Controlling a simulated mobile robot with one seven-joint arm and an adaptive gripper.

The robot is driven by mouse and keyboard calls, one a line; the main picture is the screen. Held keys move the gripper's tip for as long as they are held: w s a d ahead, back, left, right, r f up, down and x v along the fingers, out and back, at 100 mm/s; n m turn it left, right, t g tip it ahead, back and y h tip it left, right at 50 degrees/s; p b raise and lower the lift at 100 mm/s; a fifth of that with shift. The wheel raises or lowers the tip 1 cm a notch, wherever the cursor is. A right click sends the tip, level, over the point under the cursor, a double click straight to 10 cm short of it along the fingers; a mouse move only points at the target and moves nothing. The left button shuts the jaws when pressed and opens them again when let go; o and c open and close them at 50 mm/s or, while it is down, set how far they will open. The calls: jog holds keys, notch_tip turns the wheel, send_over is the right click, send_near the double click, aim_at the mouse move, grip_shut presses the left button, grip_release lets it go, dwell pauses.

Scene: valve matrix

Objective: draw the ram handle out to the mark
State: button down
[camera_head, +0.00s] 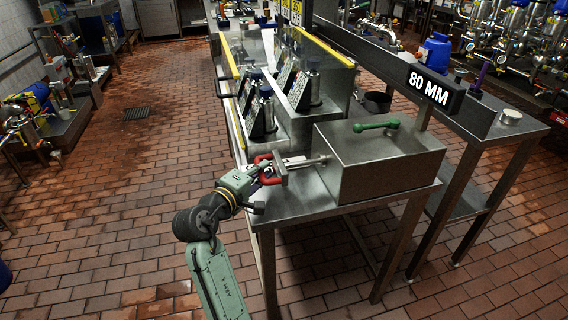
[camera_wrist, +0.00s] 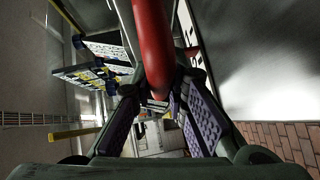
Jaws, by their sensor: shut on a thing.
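The red ram handle (camera_head: 276,168) is a loop on the end of a metal rod (camera_head: 308,162). The rod comes out of the left side of a steel box (camera_head: 378,160) on the steel table. My gripper (camera_head: 262,172) is shut on the red handle, at its left side in the head view. In the wrist view the red bar (camera_wrist: 152,45) runs down between my purple-padded fingers (camera_wrist: 168,105). A sign (camera_head: 430,89) above the box reads "80 MM". A scale or mark along the rod is too small to read.
A green lever (camera_head: 376,125) lies on top of the box. Steel units with panels and cylinders (camera_head: 262,112) stand behind the handle on the same table. A second steel bench (camera_head: 500,128) is at the right.

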jog(key=shift+s+a, duration=0.2)
jog(key=shift+a, duration=0.3)
jog(key=c, duration=1.6)
grip_release()
jog(key=shift+d, duration=0.1)
jog(key=shift+o, duration=0.2)
jog(key=v, duration=1.2)
